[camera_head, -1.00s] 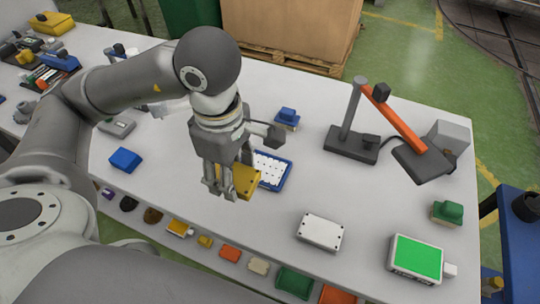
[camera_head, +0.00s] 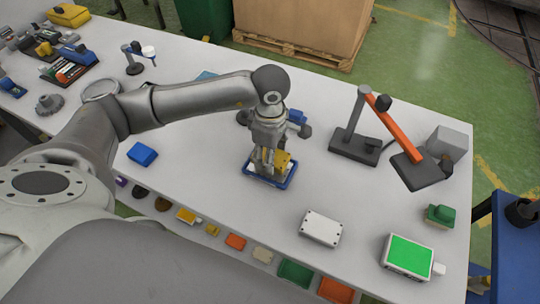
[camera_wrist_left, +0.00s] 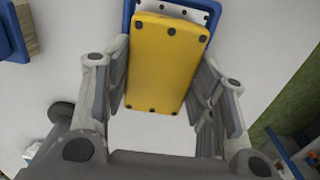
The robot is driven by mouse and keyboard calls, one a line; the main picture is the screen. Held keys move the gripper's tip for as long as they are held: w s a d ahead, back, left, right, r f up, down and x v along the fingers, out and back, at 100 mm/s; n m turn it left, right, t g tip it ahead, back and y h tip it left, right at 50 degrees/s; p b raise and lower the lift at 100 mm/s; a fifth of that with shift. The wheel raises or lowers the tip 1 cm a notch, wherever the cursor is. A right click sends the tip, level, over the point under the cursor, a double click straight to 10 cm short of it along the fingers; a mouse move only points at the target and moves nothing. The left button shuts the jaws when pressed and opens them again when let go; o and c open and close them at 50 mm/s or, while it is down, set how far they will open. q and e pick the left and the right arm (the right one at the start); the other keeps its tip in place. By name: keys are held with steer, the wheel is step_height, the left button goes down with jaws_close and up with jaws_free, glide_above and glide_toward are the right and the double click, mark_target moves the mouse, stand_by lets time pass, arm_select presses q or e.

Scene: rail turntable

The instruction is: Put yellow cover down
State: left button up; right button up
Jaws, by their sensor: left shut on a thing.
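The yellow cover (camera_head: 283,160) is a flat rectangular plate. In the left wrist view the yellow cover (camera_wrist_left: 165,62) shows dark round spots near its corners and lies between the two fingers. My left gripper (camera_head: 268,164) is shut on it, pointing down at the blue tray (camera_head: 266,182). The blue tray with a white inside also shows behind the cover in the left wrist view (camera_wrist_left: 128,14). Whether the cover touches the tray I cannot tell. My right gripper is not in view.
A white plate (camera_head: 321,229) and a box with a green top (camera_head: 409,256) lie to the right. A lamp with an orange arm (camera_head: 392,124) stands at the back right. A blue block (camera_head: 142,154) lies left. Several small parts line the front edge. The table between is clear.

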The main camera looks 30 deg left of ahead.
arm_select(q)
steer(key=shift+s+f+p, duration=0.1)
steer(key=shift+f+p, duration=0.3)
steer(key=shift+f, duration=0.7)
steer(key=shift+f+b, duration=0.25)
steer(key=shift+b, duration=0.1)
steer(key=o, duration=1.2)
steer(key=shift+r, duration=0.1)
steer(key=shift+o, duration=0.2)
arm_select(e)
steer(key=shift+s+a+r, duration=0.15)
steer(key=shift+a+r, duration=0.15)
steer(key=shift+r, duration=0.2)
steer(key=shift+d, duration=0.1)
